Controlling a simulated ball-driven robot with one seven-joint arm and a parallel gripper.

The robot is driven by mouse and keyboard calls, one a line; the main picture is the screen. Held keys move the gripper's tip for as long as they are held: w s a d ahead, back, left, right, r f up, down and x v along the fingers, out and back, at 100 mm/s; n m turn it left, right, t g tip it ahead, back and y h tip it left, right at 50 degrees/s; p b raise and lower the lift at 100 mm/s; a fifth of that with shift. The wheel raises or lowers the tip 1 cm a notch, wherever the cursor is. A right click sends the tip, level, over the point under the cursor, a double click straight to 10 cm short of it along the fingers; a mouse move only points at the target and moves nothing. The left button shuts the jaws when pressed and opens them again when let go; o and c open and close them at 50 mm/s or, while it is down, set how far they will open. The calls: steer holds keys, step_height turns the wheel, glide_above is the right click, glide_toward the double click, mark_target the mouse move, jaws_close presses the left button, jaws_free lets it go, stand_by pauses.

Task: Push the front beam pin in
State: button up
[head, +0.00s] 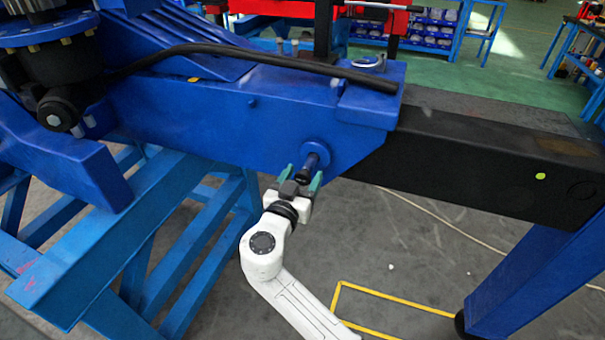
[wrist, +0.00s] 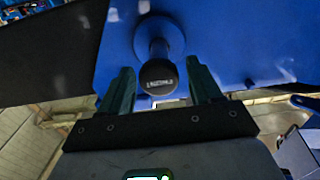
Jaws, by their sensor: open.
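The front beam pin (head: 308,169) sticks out of a round blue boss on the side of the blue beam (head: 220,115). In the wrist view the pin's dark round end (wrist: 158,77) with pale lettering faces me, its shaft running back into the boss (wrist: 159,38). My gripper (head: 301,181) is at the pin in the head view. Its two green fingers are spread, one on each side of the pin's end, and in the wrist view (wrist: 160,88) gaps show between them and the pin. I cannot tell whether anything touches the pin's end.
A black inner beam (head: 480,165) extends right from the blue beam, with a blue post (head: 530,285) below its right end. Blue stand legs (head: 110,240) are at the left. A black hose (head: 270,60) runs along the beam's top. The floor under the beam has clear room around a yellow outline.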

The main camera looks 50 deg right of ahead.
steer(key=shift+d, duration=0.2)
jaws_close()
stand_by(0.6)
